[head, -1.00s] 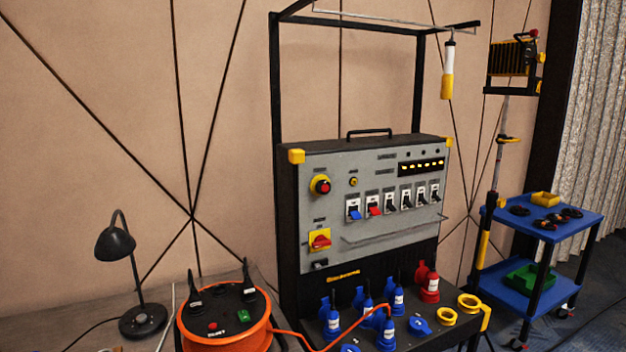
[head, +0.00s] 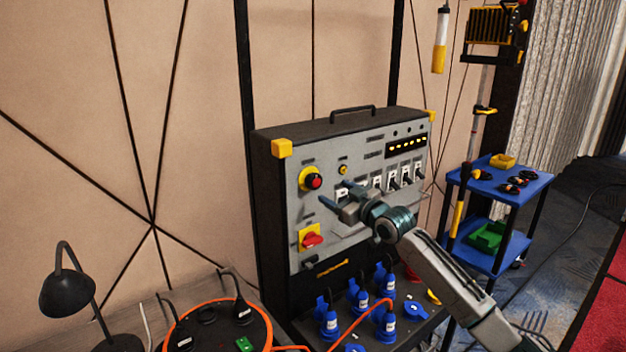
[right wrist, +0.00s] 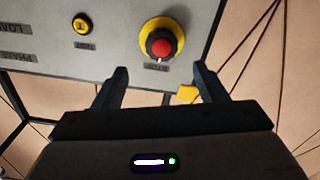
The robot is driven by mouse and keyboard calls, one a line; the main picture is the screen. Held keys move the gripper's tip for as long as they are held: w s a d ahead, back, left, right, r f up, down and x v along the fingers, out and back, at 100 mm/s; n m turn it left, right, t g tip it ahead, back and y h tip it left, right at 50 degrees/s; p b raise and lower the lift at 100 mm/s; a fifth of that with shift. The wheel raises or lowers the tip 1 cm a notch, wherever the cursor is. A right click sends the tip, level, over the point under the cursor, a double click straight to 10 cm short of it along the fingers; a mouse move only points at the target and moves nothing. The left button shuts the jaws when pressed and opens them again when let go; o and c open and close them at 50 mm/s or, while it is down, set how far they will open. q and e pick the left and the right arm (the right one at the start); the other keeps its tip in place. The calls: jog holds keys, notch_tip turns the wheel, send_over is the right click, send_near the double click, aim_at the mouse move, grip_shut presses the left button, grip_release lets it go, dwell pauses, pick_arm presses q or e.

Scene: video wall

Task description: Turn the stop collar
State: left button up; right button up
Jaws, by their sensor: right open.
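The stop button on the grey panel has a red centre (head: 315,182), a dark collar (head: 307,179) around it and a yellow round backing. In the right wrist view the dark collar (right wrist: 160,34) rings the red centre on its yellow backing (right wrist: 177,31). My right gripper (head: 335,192) is open and empty, in front of the panel, just right of and below the button in the head view. In the right wrist view the button lies beyond and between the two fingertips (right wrist: 160,72), with no contact seen. My left gripper is not in view.
A small yellow button (head: 343,170), a red rotary switch (head: 312,241) and a row of breakers are near the gripper on the panel. Blue plugs (head: 360,300) stand below. An orange cable reel (head: 268,318) and a lamp (head: 68,295) are at left; a blue cart (head: 500,180) at right.

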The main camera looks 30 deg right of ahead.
aim_at(317, 183)
jog(key=w, duration=0.1)
jog(key=w+p, duration=0.1)
jog(key=w, duration=0.3)
jog(key=shift+a+r, duration=0.15)
jog(key=shift+a, duration=0.2)
jog(key=w, duration=0.2)
jog(key=w+p, duration=0.1)
jog(key=w, duration=0.1)
jog(key=shift+w+a+f, duration=0.1)
jog(key=shift+f, duration=0.1)
jog(key=shift+w, duration=0.2)
jog(key=c, duration=1)
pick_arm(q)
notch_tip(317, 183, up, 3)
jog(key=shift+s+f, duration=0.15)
